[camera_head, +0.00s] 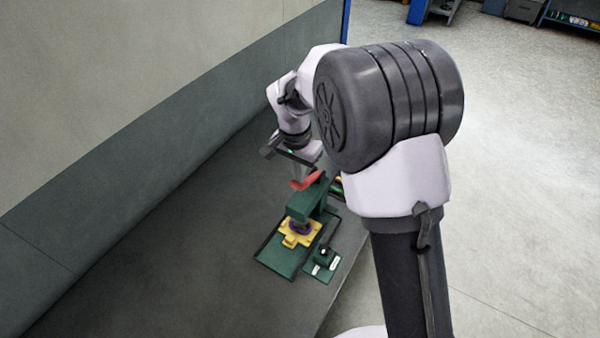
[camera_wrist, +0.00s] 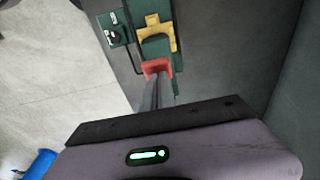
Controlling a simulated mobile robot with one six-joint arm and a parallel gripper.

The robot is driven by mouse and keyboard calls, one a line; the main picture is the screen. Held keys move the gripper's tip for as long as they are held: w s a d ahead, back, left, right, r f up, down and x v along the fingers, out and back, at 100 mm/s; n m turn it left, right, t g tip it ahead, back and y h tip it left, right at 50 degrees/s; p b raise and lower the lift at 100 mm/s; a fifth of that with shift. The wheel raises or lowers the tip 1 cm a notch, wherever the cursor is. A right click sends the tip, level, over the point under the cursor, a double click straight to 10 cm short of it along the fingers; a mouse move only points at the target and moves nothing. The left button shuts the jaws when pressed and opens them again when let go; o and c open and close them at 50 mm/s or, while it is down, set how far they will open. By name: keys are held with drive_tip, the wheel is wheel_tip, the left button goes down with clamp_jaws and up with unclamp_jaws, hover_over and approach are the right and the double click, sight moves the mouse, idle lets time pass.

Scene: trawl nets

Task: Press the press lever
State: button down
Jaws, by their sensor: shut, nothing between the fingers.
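The press is a green machine (camera_head: 325,195) on the dark bench, with a green base (camera_head: 278,262) and a yellow fixture (camera_head: 300,234) under its head. The red press lever (camera_head: 305,181) shows at the top of the press. In the wrist view the red lever (camera_wrist: 157,67) lies right at the tips of my gripper (camera_wrist: 153,84), with the yellow fixture (camera_wrist: 157,36) beyond it. My gripper is shut and empty, pointing down just at the lever. I cannot tell whether the fingertips touch it.
A small green box with a dark knob (camera_head: 323,259) sits beside the press near the bench edge; it also shows in the wrist view (camera_wrist: 115,31). A grey wall (camera_head: 150,130) stands along the left. The bench (camera_head: 160,265) is bare left of the press.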

sight(294, 187)
drive_tip(key=shift+s+a+f+t+b, duration=0.15)
drive_tip(key=shift+s+f+t+b, duration=0.15)
drive_tip(key=shift+f+b, duration=0.3)
drive_tip(key=f+b, duration=0.1)
drive_tip(key=b, duration=0.2)
drive_tip(key=s+a+f+t+h+b, duration=0.1)
drive_tip(key=b, duration=0.3)
drive_tip(key=shift+s+f+t, duration=0.2)
drive_tip(key=shift+f+t, duration=0.1)
drive_tip(key=f+b, duration=0.1)
drive_tip(key=b, duration=0.1)
drive_tip(key=s+f+b, duration=0.1)
drive_tip(key=b, duration=0.1)
drive_tip(key=shift+s+a+f+h, duration=0.1)
drive_tip(key=shift+s+a+h, duration=0.05)
drive_tip(key=shift+a+h, duration=0.2)
drive_tip(key=shift+s+f, duration=0.1)
drive_tip(key=shift+s, duration=0.05)
drive_tip(key=p+v, duration=0.4)
drive_tip(key=v, duration=1.4)
drive_tip(key=shift+w+d, duration=0.15)
drive_tip(key=shift+w, duration=0.05)
